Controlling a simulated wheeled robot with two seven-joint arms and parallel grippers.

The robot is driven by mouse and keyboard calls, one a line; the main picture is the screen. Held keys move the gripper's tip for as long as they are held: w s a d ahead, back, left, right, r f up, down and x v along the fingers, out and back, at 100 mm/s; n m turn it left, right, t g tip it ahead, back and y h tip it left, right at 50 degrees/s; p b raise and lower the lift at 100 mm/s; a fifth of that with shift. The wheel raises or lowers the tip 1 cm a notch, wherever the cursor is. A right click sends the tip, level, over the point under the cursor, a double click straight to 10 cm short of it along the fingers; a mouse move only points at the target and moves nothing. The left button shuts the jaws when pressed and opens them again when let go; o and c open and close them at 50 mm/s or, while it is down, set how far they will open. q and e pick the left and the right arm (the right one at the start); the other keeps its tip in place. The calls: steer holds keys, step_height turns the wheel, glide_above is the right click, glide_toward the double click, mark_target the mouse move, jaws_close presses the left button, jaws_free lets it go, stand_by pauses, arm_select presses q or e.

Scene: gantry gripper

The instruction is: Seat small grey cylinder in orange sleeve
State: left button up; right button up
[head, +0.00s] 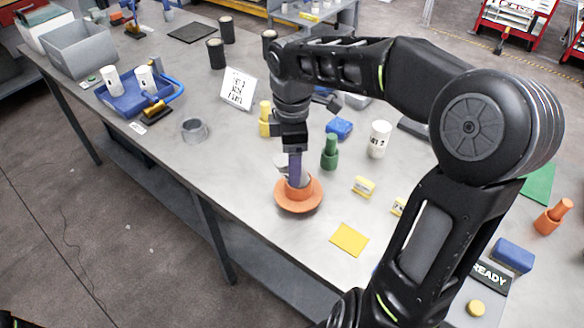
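The orange sleeve (298,205) stands upright on its wide round flange on the grey table, near the front edge. My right gripper (296,180) points straight down over it, its fingertips at the sleeve's mouth. A small light-grey surface, likely the small grey cylinder (305,181), shows beside the fingers at the mouth. The fingers hide most of it, so its depth in the sleeve is unclear. My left gripper is not in view.
A green peg (330,152), a white cup (379,138), a blue block (339,128) and yellow blocks (363,187) stand right of the sleeve. A yellow square (349,240) lies in front. A grey ring (194,130) and white sign (238,88) are left. Table between ring and sleeve is clear.

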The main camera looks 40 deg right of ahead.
stand_by(0.4)
jaws_close()
stand_by(0.6)
